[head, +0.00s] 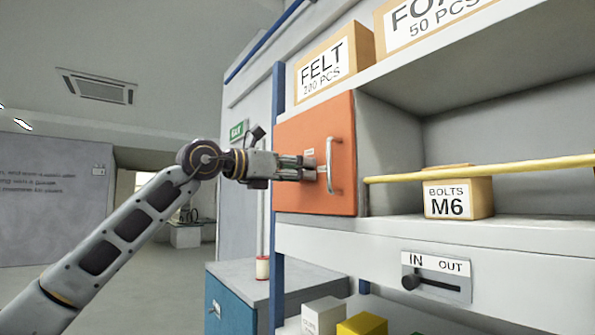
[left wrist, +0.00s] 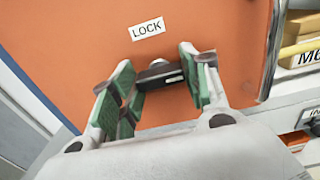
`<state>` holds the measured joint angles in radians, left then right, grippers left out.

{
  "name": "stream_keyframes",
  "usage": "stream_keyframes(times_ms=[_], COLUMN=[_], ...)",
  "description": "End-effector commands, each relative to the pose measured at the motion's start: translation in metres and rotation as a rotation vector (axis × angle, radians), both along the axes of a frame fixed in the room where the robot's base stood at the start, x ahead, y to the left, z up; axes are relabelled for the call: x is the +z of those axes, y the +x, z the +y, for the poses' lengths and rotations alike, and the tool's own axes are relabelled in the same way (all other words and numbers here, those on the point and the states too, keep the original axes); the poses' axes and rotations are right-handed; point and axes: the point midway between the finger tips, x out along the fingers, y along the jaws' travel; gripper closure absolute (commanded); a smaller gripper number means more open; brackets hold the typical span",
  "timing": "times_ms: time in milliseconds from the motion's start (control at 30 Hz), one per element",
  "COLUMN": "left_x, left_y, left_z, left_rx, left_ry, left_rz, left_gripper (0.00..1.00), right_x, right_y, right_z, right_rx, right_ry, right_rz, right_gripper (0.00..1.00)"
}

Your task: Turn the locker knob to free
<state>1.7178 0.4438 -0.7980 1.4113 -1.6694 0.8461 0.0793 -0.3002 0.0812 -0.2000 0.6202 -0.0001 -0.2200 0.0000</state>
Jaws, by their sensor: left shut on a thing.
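The orange locker door (head: 330,125) is closed on the shelf unit, with a pale upright handle (head: 333,165) near its right edge. The dark locker knob (left wrist: 158,76) sits on the door below a white label (left wrist: 148,28) reading LOCK. Its bar lies nearly level in the left wrist view. My left gripper (head: 308,170) reaches the door from the left, just left of the handle. My right gripper is not in view.
A yellow rail (head: 480,169) runs across the open shelf right of the door, before a BOLTS M6 box (head: 458,197). A FELT box (head: 335,62) stands above. An IN/OUT slider (head: 436,280) is below. A blue cabinet (head: 232,300) stands lower left.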

Motion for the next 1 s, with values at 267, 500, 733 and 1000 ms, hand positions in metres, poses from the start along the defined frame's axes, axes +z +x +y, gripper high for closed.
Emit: stream_keyframes(times_ms=[267, 500, 733, 1000], left_x=[-0.0049, -0.0049, -0.0025, -0.0011], left_y=[0.001, 0.0011, 0.0005, 0.0], left_z=[-0.0016, -0.0017, -0.0009, 0.0001], left_rx=[-0.001, -0.001, -0.001, 0.0], left_ry=[0.018, 0.018, 0.013, 0.011], left_rz=[-0.008, -0.006, -0.009, -0.01], left_gripper=[0.78, 0.5, 0.32, 0.32], right_x=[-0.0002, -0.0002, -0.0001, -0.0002], right_y=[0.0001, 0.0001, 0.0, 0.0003], right_z=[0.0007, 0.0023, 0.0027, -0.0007], right_rx=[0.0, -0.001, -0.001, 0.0], right_ry=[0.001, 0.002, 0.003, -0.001], right_rz=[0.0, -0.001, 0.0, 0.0], right_gripper=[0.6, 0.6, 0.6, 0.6])
